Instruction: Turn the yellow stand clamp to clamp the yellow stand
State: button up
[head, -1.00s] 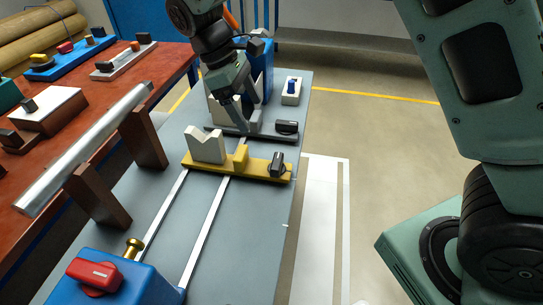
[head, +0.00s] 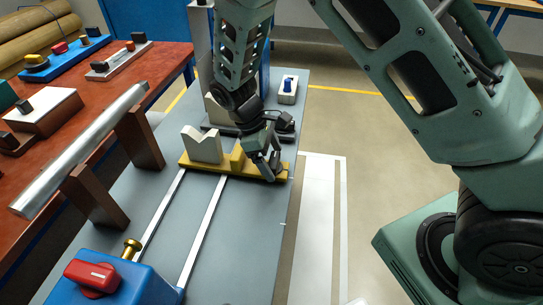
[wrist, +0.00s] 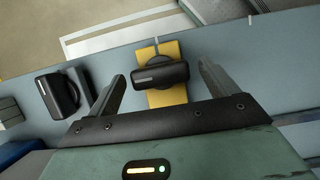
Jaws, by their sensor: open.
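The yellow stand (head: 205,167) lies across the grey bench with a cream V-block (head: 203,146) on it. Its clamp, a black knob, sits at the stand's right end and is mostly hidden behind my gripper (head: 270,173) in the head view. In the wrist view the black clamp knob (wrist: 160,73) lies crosswise on the yellow stand (wrist: 167,97). My gripper (wrist: 162,83) is open, with one finger on each side of the knob. I see gaps between the fingers and the knob in the picture; contact is not visible.
A second black knob (wrist: 58,94) sits left of my gripper in the wrist view, on the dark stand behind the yellow one. A blue box with a red switch (head: 92,275) is at the bench's near end. Two rails run along the bench.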

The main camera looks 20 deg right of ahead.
jog(key=c, duration=1)
